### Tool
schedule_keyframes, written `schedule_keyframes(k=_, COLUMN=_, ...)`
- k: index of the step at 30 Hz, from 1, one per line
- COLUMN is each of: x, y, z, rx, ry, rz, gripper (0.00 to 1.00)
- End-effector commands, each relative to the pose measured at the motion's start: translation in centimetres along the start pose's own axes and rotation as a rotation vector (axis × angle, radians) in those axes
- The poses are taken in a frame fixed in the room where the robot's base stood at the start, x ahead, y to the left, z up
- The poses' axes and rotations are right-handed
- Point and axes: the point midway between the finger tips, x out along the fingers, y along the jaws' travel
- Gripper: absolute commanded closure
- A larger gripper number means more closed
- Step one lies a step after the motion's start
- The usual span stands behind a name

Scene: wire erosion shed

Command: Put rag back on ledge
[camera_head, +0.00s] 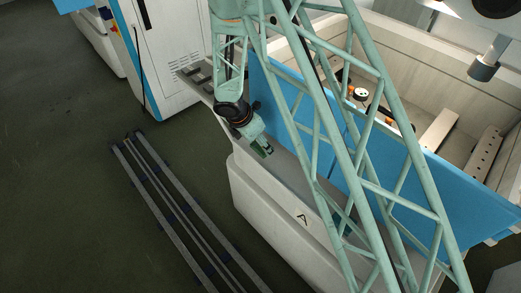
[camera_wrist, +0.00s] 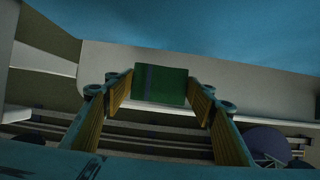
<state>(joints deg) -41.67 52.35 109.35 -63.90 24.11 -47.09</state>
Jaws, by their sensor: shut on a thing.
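My gripper (camera_head: 257,143) is above the grey ledge (camera_head: 288,172) along the front of the white machine, pointing down and to the right. In the wrist view, my gripper (camera_wrist: 160,98) has its yellow-padded fingers on both sides of a small green piece (camera_wrist: 172,86) with a blue-grey stripe, seemingly the rag. The green piece also shows in the head view (camera_head: 263,151) at the fingertips. Whether it touches the ledge I cannot tell. My lattice arm hides part of the ledge.
A blue panel (camera_head: 409,183) rises behind the ledge, with the open machine tank beyond. A dark slotted rack (camera_head: 195,76) sits at the ledge's far end, near a white cabinet (camera_head: 172,45). Floor rails (camera_head: 170,198) run at left.

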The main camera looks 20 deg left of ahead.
Motion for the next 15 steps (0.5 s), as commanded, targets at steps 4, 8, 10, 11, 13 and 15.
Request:
schedule_keyframes(k=4, x=0.0, y=0.0, z=0.0, rx=0.000, ry=0.000, rz=0.000, gripper=0.61)
schedule_keyframes(k=8, x=0.5, y=0.0, z=-0.2, rx=0.000, ry=0.000, rz=0.000, gripper=0.61)
schedule_keyframes(k=10, x=1.0, y=0.0, z=-0.4, rx=-0.001, ry=0.000, rz=0.000, gripper=0.61)
schedule_keyframes(k=11, x=1.2, y=0.0, z=-0.5, rx=-0.001, ry=0.000, rz=0.000, gripper=0.61)
schedule_keyframes(k=13, x=1.9, y=0.0, z=-0.8, rx=0.000, ry=0.001, rz=0.000, gripper=0.61)
schedule_keyframes(k=15, x=2.5, y=0.0, z=-1.1, rx=-0.002, ry=0.000, rz=0.000, gripper=0.61)
